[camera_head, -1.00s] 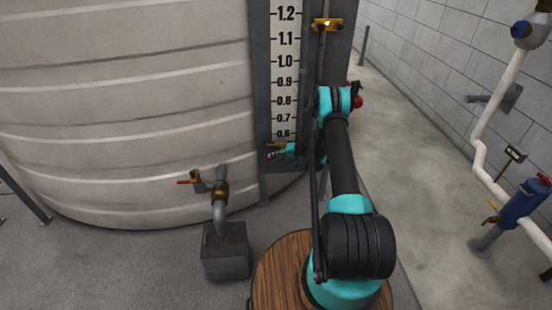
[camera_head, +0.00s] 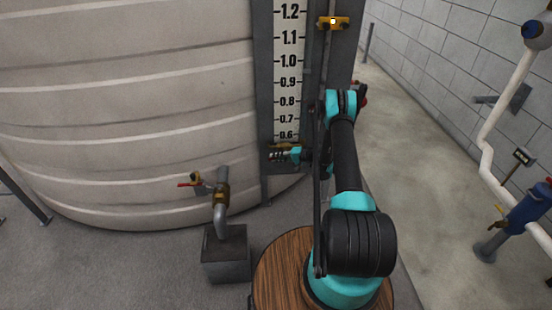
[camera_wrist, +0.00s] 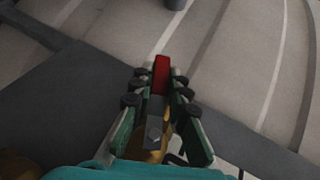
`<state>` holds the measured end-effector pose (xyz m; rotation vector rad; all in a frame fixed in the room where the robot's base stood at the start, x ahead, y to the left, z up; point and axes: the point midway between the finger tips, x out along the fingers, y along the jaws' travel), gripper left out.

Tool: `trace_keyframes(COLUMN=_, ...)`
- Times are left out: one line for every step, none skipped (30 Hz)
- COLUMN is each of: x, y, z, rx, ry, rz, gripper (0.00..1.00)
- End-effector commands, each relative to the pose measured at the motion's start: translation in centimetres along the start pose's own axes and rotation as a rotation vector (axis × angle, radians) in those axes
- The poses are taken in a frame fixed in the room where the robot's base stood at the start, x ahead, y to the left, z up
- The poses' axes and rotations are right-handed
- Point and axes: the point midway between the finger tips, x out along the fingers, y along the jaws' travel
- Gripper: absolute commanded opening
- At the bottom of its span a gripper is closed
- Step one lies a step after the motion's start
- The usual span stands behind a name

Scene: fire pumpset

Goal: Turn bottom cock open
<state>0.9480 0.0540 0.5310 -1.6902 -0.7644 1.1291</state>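The bottom cock has a brass body (camera_head: 284,146) at the foot of the tank's level gauge (camera_head: 288,72). In the wrist view its red-tipped lever (camera_wrist: 161,78) lies lengthwise between the two fingers of my gripper (camera_wrist: 162,84). The lever's grey inner part and a bolt are near the camera, with the brass (camera_wrist: 148,146) below. The fingers stand close on both sides of the lever; whether both pads press on it I cannot tell. In the head view my gripper (camera_head: 278,156) points left just under the brass, and the lever is hidden.
A large ribbed tank (camera_head: 120,100) fills the left. A brass valve (camera_head: 221,195) with a red handle stands above a grey block (camera_head: 225,255). A yellow top fitting (camera_head: 333,22) sits high on the gauge. A blue-and-white pipe (camera_head: 528,205) runs at right; open floor (camera_head: 425,180) lies between.

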Motion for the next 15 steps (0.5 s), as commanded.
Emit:
trace_keyframes(x=0.03, y=-0.03, z=-0.04, rx=0.0, ry=0.0, rz=0.0, gripper=0.21)
trace_keyframes(x=0.03, y=-0.03, z=-0.04, rx=0.0, ry=0.0, rz=0.0, gripper=0.24)
trace_keyframes(x=0.03, y=-0.03, z=-0.03, rx=0.0, ry=0.0, rz=0.0, gripper=0.29)
trace_keyframes(x=0.03, y=-0.03, z=-0.03, rx=0.0, ry=0.0, rz=0.0, gripper=0.33)
trace_keyframes(x=0.03, y=-0.02, z=-0.03, rx=0.0, ry=0.0, rz=0.0, gripper=0.37)
trace_keyframes(x=0.02, y=-0.02, z=-0.03, rx=0.0, ry=0.0, rz=0.0, gripper=0.37)
trace_keyframes(x=0.02, y=-0.02, z=-0.03, rx=0.0, ry=0.0, rz=0.0, gripper=0.37)
trace_keyframes(x=0.02, y=-0.01, z=-0.02, rx=0.0, ry=0.0, rz=0.0, gripper=0.37)
trace_keyframes(x=0.02, y=-0.01, z=-0.02, rx=0.0, ry=0.0, rz=0.0, gripper=0.37)
trace_keyframes(x=0.02, y=-0.01, z=-0.02, rx=0.0, ry=0.0, rz=0.0, gripper=0.37)
trace_keyframes(x=0.02, y=-0.01, z=-0.02, rx=0.0, ry=0.0, rz=0.0, gripper=0.37)
trace_keyframes(x=0.01, y=-0.01, z=-0.02, rx=0.0, ry=0.0, rz=0.001, gripper=0.37)
trace_keyframes(x=-0.02, y=-0.01, z=-0.03, rx=0.0, ry=0.0, rz=0.001, gripper=0.37)
trace_keyframes(x=-0.09, y=0.0, z=-0.03, rx=0.0, ry=0.0, rz=0.001, gripper=0.37)
trace_keyframes(x=-0.26, y=0.0, z=-0.05, rx=0.0, ry=0.001, rz=0.001, gripper=0.37)
